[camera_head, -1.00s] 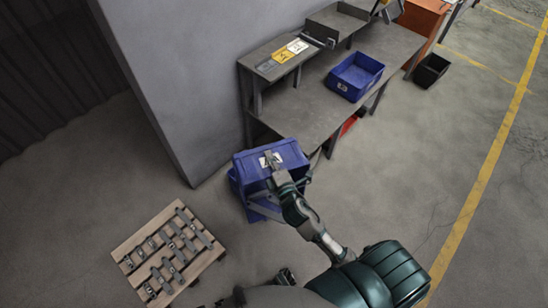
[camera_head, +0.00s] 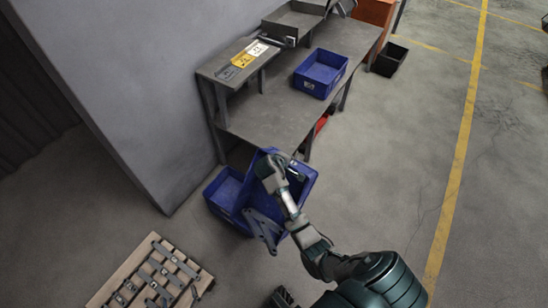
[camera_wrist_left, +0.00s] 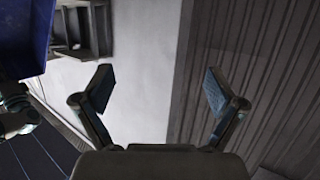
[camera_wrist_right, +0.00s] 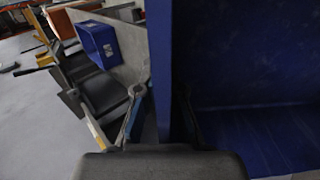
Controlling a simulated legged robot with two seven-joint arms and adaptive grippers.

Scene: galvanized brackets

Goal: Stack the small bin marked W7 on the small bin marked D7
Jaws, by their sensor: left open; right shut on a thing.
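A blue bin (camera_head: 298,190) hangs tilted from my right gripper (camera_head: 270,168), which is shut on its wall. In the right wrist view the gripper (camera_wrist_right: 160,108) pinches the held bin's wall, and the blue interior (camera_wrist_right: 245,75) fills the right side. A second blue bin (camera_head: 226,188) is low at the left, partly hidden behind the held one. A third blue bin (camera_head: 322,70) stands on the table; it also shows in the right wrist view (camera_wrist_right: 98,42). I cannot read which bins are W7 and D7. My left gripper (camera_wrist_left: 158,85) is open and empty, facing the wall.
The grey table (camera_head: 275,112) stands along the wall, with a raised shelf (camera_head: 232,66) holding yellow and white cards. A wooden pallet (camera_head: 128,268) with metal brackets lies at the lower left. A black bin (camera_head: 390,60) stands on the floor. Floor at the right is clear.

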